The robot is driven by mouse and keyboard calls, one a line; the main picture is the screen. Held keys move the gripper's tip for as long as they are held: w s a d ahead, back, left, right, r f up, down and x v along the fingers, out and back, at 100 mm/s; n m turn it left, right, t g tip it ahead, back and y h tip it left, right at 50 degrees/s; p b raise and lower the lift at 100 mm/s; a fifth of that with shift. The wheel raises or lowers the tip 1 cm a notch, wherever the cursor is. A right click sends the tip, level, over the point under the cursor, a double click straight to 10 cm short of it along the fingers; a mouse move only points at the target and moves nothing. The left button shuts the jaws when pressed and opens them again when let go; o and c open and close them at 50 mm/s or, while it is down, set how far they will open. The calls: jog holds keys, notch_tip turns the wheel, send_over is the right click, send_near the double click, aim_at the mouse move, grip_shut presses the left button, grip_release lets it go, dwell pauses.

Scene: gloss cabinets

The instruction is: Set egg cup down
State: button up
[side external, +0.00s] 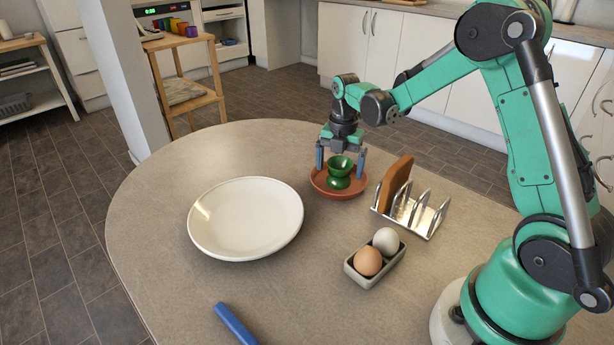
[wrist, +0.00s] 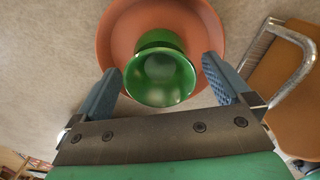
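The green egg cup (side external: 340,170) stands upright in the terracotta saucer (side external: 318,184), toward the back of the table. In the wrist view the egg cup (wrist: 160,80) sits over the near part of the saucer (wrist: 118,40). My gripper (side external: 341,166) is above the saucer and points down, with one blue finger on each side of the egg cup. In the wrist view my gripper (wrist: 160,74) is open, and narrow gaps show between the fingers and the cup. The cup's foot is partly hidden by its bowl in the wrist view.
A steel toast rack (side external: 416,212) with toast (side external: 396,184) stands close to the right of the saucer. A white plate (side external: 245,220) lies to the left. A grey holder (side external: 362,278) with two eggs and a blue-handled item (side external: 235,325) are nearer the front.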

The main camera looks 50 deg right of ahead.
jog(key=shift+r, duration=0.1)
notch_tip(320, 180, up, 11)
jog(key=s+a+m+t, duration=0.3)
jog(key=s+a+m, duration=0.2)
jog(key=m, duration=0.6)
jog(key=s+a+m+t, duration=0.4)
jog(key=a+m, duration=0.3)
jog(key=m, duration=0.4)
jog(key=shift+s, duration=0.4)
